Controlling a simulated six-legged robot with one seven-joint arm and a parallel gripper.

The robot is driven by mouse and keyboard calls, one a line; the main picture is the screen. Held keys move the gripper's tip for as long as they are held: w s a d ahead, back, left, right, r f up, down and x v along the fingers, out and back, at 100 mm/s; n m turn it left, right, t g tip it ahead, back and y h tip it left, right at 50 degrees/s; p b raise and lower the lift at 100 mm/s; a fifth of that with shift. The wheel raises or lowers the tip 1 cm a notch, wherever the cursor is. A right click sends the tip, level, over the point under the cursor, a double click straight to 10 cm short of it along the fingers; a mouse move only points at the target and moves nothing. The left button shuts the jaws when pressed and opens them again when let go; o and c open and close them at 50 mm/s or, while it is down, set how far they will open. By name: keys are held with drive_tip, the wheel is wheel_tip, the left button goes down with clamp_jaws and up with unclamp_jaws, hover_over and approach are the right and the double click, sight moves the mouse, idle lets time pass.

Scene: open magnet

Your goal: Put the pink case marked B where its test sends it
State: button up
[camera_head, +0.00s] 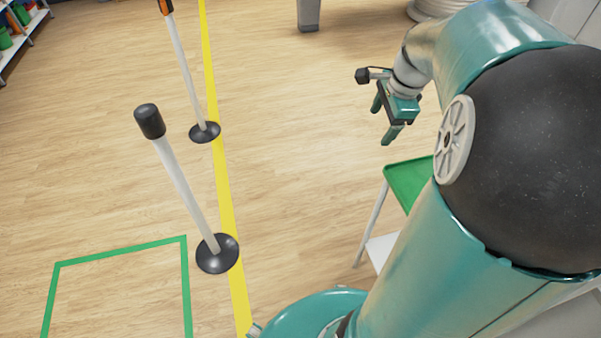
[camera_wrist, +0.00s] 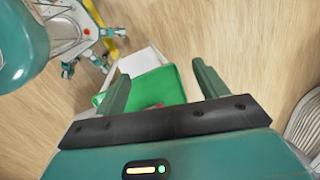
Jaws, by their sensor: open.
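My gripper (camera_head: 384,119) is open and empty, held in the air above the floor beyond the green-topped stand (camera_head: 405,180). Its two fingers (camera_wrist: 160,69) also show apart in the wrist view, with the green top (camera_wrist: 168,85) below and between them. A small reddish patch (camera_wrist: 153,106) lies on that top, mostly hidden behind my gripper's edge. I cannot tell whether it is the pink case, and no letter B can be read. In the head view my arm hides most of the green top.
A yellow line (camera_head: 222,170) runs along the floor past two posts with black bases (camera_head: 217,253) (camera_head: 205,132). A green outlined square (camera_head: 120,248) lies at lower left. Shelves (camera_head: 20,30) stand far left. The floor between the line and my gripper is clear.

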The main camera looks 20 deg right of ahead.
drive_tip(key=s+a+r+n+t, duration=0.1)
drive_tip(key=s+a+n, duration=0.4)
drive_tip(key=a+n, duration=0.5)
drive_tip(key=s+a+r+n+t, duration=0.1)
drive_tip(key=s+a+r+n, duration=0.2)
drive_tip(key=a+n, duration=0.8)
drive_tip(key=s+a, duration=0.1)
drive_tip(key=a, duration=0.2)
drive_tip(key=shift+s+a+t, duration=0.35)
drive_tip(key=shift+s+t, duration=0.05)
drive_tip(key=shift+r, duration=0.1)
drive_tip(key=c, duration=0.7)
drive_tip(key=shift+w+a, duration=0.1)
drive_tip(key=shift+a, duration=0.05)
drive_tip(key=shift+c, duration=0.4)
